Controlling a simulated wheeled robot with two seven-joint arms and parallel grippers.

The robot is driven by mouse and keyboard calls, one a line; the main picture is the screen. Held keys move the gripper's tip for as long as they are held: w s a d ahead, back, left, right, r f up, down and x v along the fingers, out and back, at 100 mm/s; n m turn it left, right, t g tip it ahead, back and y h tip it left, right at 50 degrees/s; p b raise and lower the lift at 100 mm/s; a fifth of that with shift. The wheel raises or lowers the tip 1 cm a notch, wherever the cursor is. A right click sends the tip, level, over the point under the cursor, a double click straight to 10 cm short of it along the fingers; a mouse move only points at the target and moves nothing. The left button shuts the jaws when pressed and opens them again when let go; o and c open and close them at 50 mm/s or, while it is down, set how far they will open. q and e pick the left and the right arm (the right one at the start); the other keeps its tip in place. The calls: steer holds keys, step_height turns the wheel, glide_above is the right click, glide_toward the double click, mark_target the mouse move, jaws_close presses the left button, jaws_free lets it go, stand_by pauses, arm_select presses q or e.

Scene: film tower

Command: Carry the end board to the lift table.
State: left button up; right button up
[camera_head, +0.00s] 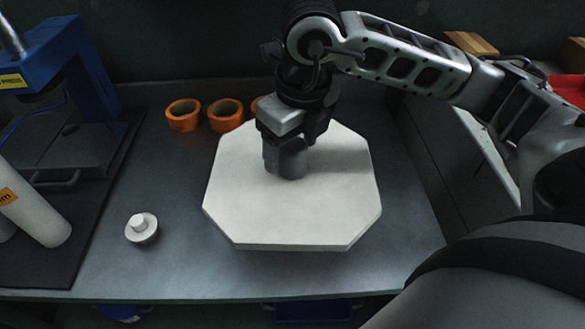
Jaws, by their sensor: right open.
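A white eight-sided board (235,190), which looks like the end board, lies flat over the middle of the grey worktop. My right gripper (287,165) points down over the upper middle of the board. It is open, and its arm comes in from the upper right. The gripper hides part of the board under it, and I cannot tell whether the fingertips touch the board. My left gripper is out of view. I cannot make out which surface is the lift table.
Several orange rings (225,113) stand behind the board, one partly hidden by my gripper. A small white knob-like part (141,228) sits left on the worktop (180,265).

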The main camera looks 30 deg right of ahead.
steer(key=shift+w+f, duration=0.2)
steer(key=shift+f, duration=1.25)
steer(key=c, duration=1.2)
steer(key=shift+c, duration=0.4)
steer(key=shift+r, duration=0.2)
